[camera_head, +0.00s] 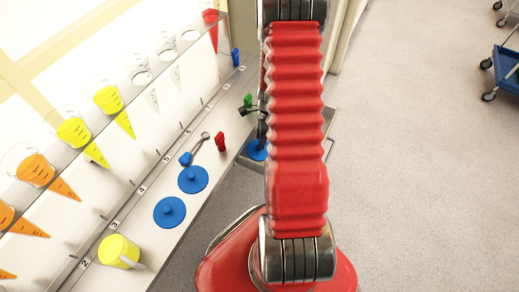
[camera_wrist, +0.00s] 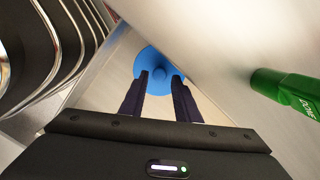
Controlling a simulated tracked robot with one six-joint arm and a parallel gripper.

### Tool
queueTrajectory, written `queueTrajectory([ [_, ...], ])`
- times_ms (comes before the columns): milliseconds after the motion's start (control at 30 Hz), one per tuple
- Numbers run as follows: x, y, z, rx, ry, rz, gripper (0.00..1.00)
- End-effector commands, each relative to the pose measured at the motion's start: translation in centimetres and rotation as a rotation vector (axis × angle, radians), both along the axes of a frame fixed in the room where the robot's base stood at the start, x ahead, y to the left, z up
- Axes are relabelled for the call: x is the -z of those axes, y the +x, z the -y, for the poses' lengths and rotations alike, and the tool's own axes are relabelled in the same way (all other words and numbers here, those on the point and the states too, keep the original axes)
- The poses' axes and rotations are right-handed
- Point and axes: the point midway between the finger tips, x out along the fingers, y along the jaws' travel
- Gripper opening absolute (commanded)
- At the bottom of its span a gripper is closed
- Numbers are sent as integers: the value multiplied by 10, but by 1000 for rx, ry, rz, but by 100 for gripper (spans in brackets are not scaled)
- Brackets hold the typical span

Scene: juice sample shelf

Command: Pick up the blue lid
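A round blue lid with a centre knob (camera_wrist: 150,58) lies ahead of my gripper in the wrist view, partly cut off by a pale shelf edge. In the head view this lid (camera_head: 256,153) is mostly hidden behind my arm. My gripper (camera_wrist: 159,76) is open, its two dark fingers apart and pointing at the lid, with the knob showing between the tips. I cannot tell whether the fingers touch it. Two more blue lids, one nearer (camera_head: 169,213) and one farther (camera_head: 193,180), lie on the shelf counter.
A green marker (camera_wrist: 290,90) lies right of my gripper. Cups of coloured juice (camera_head: 74,131) line the upper shelf. Open floor (camera_head: 420,180) lies right.

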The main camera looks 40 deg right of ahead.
Motion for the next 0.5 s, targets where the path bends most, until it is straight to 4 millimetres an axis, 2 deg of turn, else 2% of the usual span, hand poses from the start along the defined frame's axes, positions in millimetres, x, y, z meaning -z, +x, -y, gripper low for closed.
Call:
queueTrajectory([
  [200, 24, 2, -3, -1, 1, 0, 29],
  [500, 28, 2, -3, -1, -1, 2, 29],
])
